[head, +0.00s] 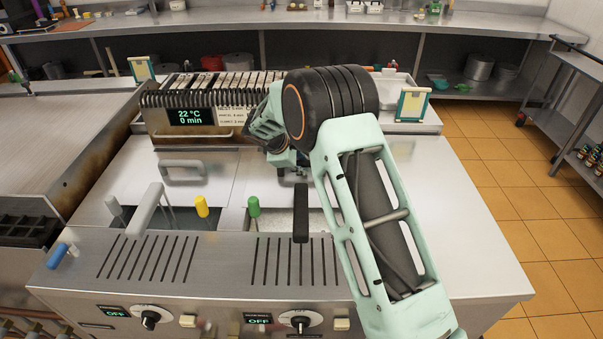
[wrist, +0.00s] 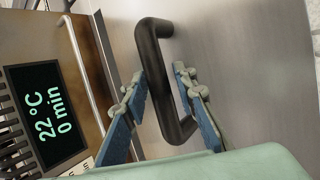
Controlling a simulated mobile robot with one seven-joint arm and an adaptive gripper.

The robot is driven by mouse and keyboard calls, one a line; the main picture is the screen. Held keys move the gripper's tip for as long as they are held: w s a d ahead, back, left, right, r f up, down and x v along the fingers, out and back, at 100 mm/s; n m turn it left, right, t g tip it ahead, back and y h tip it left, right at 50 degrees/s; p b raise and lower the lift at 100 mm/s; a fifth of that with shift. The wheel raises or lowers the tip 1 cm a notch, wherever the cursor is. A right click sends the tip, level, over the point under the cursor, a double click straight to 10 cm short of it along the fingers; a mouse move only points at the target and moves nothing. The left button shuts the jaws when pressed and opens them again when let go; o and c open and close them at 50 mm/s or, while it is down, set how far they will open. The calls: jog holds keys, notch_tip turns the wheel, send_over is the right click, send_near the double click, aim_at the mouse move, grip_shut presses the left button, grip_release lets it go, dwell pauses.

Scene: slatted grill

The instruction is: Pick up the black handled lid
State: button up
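The black handle (wrist: 158,75) of the lid fills the middle of the wrist view, a thick bar bent at both ends. It stands on a flat metal lid (wrist: 235,60). My gripper (wrist: 161,83) is open, with one blue-grey finger on each side of the handle's bar. A small gap shows between the bar and the right finger; the left finger is close to it, and I cannot tell if they touch. In the head view the lid (head: 241,180) lies right of a grey-handled lid (head: 183,180); my arm mostly hides the black handle and my fingertips.
The slatted grill (head: 215,90) with its display stands just behind the lids. Yellow (head: 201,206) and green (head: 254,207) grips and a black upright handle (head: 300,215) stand in front. The counter right of my arm (head: 460,230) is clear.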

grip_shut()
dwell(0.3)
jog(key=shift+w, duration=0.1)
jog(key=shift+r, duration=0.1)
jog(key=shift+r, duration=0.55)
notch_tip(320, 180, up, 17)
jog(key=shift+b, duration=0.35)
notch_tip(320, 180, up, 4)
jog(key=p, duration=0.3)
jog(key=shift+p, duration=0.35)
